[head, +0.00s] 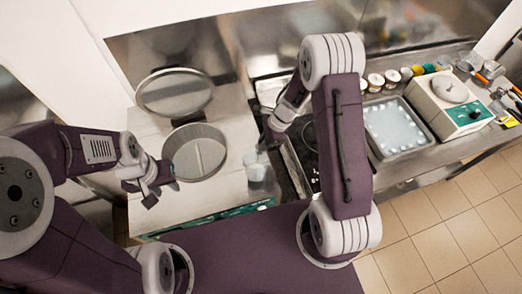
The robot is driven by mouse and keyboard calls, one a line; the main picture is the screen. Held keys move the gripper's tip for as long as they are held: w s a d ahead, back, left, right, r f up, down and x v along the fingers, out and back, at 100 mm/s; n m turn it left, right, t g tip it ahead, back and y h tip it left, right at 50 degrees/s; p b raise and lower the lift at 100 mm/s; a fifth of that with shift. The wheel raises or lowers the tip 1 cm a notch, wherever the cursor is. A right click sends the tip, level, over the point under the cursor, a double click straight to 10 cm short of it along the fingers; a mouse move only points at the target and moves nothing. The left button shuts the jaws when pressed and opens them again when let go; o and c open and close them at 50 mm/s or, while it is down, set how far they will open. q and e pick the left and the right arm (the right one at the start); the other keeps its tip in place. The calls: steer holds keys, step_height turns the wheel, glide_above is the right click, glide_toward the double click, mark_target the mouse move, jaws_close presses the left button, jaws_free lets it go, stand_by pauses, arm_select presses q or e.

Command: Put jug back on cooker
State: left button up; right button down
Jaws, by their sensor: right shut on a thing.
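A translucent jug (256,170) is near the middle of the head view, beside the left edge of the dark cooker (309,138). My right gripper (266,138) is just above the jug, shut on its upper part; the exact grip is small and partly hidden. My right arm covers part of the cooker. My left gripper (157,185) looks open and empty, left of the jug and in front of the round freezer opening.
The batch freezer has a round opening (197,153) and a raised round lid (175,92). Right of the cooker are a tray of pale liquid (397,128), several small jars (391,77) and a white appliance (448,104). Tiled floor (440,228) is clear at lower right.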

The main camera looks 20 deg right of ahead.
step_height(320, 180, down, 4)
steer(key=shift+s+r+p, duration=0.1)
steer(key=shift+r+p, duration=0.05)
steer(key=shift+p, duration=0.15)
steer(key=shift+f, duration=0.25)
steer(key=c, duration=1.5)
jaws_free()
